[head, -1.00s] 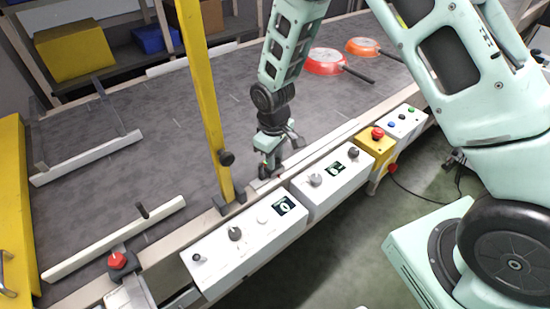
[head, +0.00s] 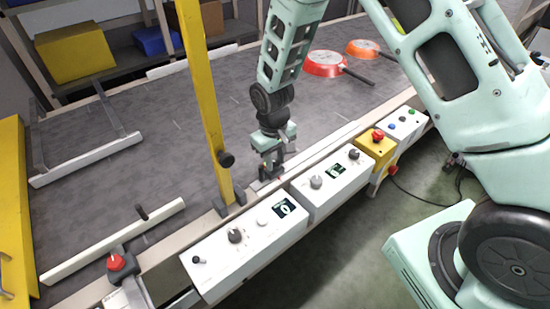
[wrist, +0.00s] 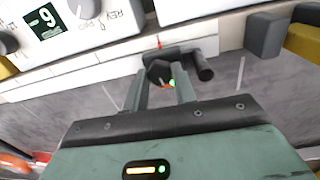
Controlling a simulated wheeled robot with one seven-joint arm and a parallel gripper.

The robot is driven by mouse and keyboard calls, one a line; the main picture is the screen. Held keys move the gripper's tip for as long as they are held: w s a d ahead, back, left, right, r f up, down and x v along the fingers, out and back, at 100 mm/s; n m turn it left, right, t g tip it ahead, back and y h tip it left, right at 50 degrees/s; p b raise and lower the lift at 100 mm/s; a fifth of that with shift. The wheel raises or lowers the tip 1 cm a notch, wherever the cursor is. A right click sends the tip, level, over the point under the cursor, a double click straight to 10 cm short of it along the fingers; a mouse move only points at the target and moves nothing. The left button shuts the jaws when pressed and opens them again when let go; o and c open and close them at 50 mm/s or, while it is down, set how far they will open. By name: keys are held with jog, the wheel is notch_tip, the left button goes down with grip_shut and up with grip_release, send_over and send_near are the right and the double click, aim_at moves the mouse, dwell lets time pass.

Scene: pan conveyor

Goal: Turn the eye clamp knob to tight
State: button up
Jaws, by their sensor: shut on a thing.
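The eye clamp knob (wrist: 157,73) appears as a small dark knob between my fingertips in the wrist view. My gripper (wrist: 161,80) is shut on it. A black bracket (wrist: 180,50) sits right behind the knob at the rail, with a dark cylinder (wrist: 203,68) to its right. A small orange mark and a green light show beside the knob. In the head view my gripper (head: 268,176) points down at the conveyor's near rail, and the knob is mostly hidden there. I cannot read the knob's tight or loose setting.
A yellow post (head: 206,110) with a black knob (head: 226,159) stands just left of my gripper. White control boxes (head: 245,246) (head: 333,188) line the near rail. Red (head: 325,63) and orange (head: 362,47) pans lie on the far belt. The middle belt is clear.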

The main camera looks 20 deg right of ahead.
jog(key=o, duration=1)
